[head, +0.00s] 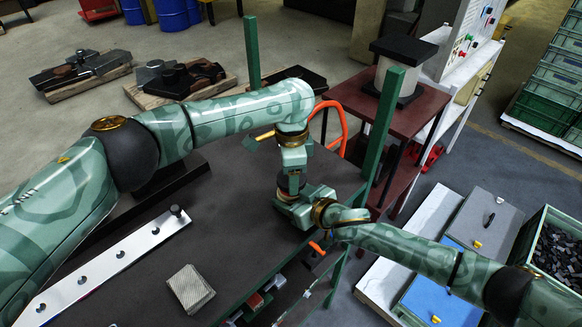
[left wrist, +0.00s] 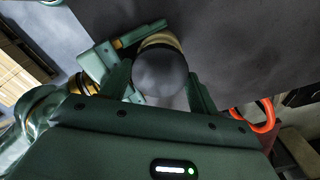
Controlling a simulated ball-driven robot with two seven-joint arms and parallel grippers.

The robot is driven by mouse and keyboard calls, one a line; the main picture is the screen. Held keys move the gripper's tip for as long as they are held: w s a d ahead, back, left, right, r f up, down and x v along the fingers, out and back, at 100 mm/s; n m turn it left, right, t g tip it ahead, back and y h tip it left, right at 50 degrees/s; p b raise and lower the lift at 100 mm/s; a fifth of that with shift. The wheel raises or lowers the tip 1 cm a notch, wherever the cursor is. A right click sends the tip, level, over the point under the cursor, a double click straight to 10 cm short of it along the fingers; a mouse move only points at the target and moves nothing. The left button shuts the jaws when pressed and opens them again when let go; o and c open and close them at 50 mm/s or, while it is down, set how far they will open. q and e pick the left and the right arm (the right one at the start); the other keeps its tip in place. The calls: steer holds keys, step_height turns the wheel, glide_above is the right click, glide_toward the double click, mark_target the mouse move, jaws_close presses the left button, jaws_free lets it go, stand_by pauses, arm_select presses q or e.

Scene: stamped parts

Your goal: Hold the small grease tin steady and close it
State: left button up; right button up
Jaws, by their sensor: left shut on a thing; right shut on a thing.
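The small grease tin (left wrist: 160,40) shows as a tan curved edge in the left wrist view, mostly hidden under its round dark grey lid (left wrist: 160,76). In the head view it is a small dark shape between my grippers near the table's right edge. My left gripper (head: 291,173) points down from above, its fingers shut on either side of the lid. My right gripper (head: 296,203) comes in low from the right and is shut on the tin's body. The lid sits over the tin; I cannot tell whether it is fully seated.
The dark table (head: 235,205) is mostly clear. A metal strip with holes (head: 105,265) and a stack of pale square pieces (head: 190,288) lie on it. Green posts (head: 384,125) rise at the table's edge. An orange loop (head: 340,112) stands behind my grippers.

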arm_select(q)
steer(key=shift+f, duration=0.15)
stand_by(0.4)
steer(key=shift+f, duration=0.8)
steer(key=shift+a+f, duration=0.1)
steer(key=shift+f, duration=0.15)
steer(key=shift+s+f, duration=0.15)
steer(key=shift+f, duration=0.4)
steer(key=c, duration=0.4)
arm_select(e)
steer(key=shift+s+a+r, duration=0.1)
steer(key=shift+a, duration=0.05)
arm_select(q)
steer(key=shift+f, duration=0.1)
steer(key=shift+c, duration=0.3)
steer(key=shift+d, duration=0.2)
steer(key=o, duration=1.2)
arm_select(e)
jaws_close()
arm_select(q)
steer(key=shift+o, duration=1)
steer(key=shift+d, duration=0.1)
